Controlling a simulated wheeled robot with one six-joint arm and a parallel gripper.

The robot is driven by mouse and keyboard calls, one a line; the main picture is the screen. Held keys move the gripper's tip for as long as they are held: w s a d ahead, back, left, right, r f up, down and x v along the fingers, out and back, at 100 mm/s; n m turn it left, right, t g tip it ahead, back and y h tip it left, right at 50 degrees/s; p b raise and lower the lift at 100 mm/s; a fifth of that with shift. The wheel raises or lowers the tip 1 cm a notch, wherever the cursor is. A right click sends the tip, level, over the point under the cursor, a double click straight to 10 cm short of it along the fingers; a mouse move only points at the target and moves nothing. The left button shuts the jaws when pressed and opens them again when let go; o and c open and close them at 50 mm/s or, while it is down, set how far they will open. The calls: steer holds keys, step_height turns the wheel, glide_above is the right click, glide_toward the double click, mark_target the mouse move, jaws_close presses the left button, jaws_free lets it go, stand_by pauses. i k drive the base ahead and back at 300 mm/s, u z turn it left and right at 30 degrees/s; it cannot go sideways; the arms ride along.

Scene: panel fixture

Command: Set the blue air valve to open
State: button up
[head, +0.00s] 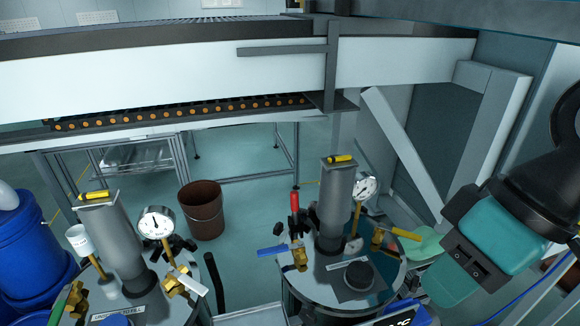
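The blue air valve (278,250) sits at the left edge of the round lid of the right-hand vessel (318,283). Its flat blue lever points left, out past the lid's rim, and its brass body (300,258) is at the lever's right end. The pipe direction through the body is too small to tell. The black and teal end of my arm (478,255) is at the right, well apart from the valve and right of the vessel. Its fingers cannot be made out clearly, and nothing held shows.
The same lid carries a grey column (334,210), a gauge (365,188), a red-handled valve (294,201) and a yellow-handled valve (405,233). A second vessel (125,310) stands left. A brown bucket (203,210) is on the floor behind. A beam (200,75) crosses above.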

mark_target(282, 248)
steer(key=z, duration=0.05)
steer(key=k, duration=0.55)
steer(key=u, duration=0.65)
steer(key=i, duration=0.9)
steer(key=z, duration=0.55)
